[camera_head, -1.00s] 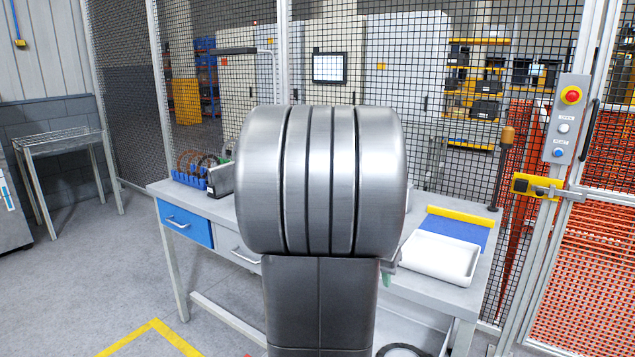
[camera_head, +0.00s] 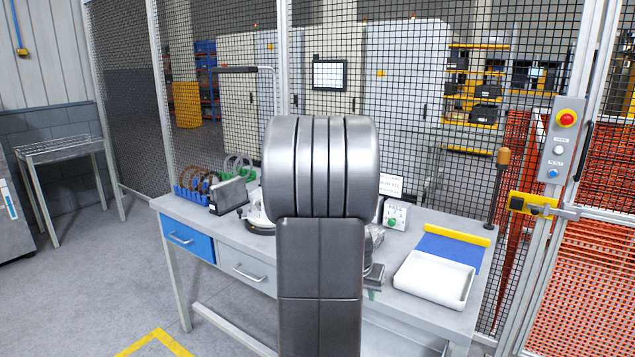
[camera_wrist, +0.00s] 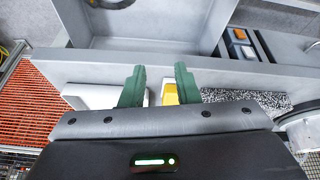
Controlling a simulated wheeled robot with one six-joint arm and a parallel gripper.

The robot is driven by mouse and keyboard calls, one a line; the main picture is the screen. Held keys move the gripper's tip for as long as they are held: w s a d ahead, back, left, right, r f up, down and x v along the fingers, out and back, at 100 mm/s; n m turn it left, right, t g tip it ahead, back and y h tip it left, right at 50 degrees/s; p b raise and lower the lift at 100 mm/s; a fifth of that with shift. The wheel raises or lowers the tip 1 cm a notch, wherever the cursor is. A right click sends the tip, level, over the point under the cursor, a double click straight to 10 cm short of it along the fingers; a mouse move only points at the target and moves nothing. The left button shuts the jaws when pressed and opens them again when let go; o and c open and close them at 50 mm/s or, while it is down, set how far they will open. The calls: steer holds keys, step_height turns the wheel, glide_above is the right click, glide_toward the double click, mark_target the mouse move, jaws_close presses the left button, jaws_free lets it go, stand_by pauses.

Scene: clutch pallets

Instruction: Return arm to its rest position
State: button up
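My arm fills the middle of the head view and hides most of my gripper. A small grey part with a green tip shows beside the arm, over the bench's front edge. In the wrist view my gripper (camera_wrist: 159,86) has its two green fingers apart, with nothing visibly held between them. A white and yellow surface shows beyond the fingers.
The workbench (camera_head: 410,237) stands in front of me. A white tray (camera_head: 433,279), a blue mat (camera_head: 450,249) with a yellow edge and a blue rack (camera_head: 190,194) with rings are on it.

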steer(key=a+f+n+y+p, duration=0.1)
steer(key=a+f+n+p, duration=0.3)
steer(key=a, duration=0.7)
steer(key=shift+w+f+n+t+y+p, duration=0.2)
steer(key=shift+f+n+t+y+p, duration=0.15)
steer(key=shift+f+p, duration=0.8)
steer(key=shift+a+r+p, duration=0.1)
steer(key=shift+r+p, duration=0.15)
steer(key=shift+p, duration=0.05)
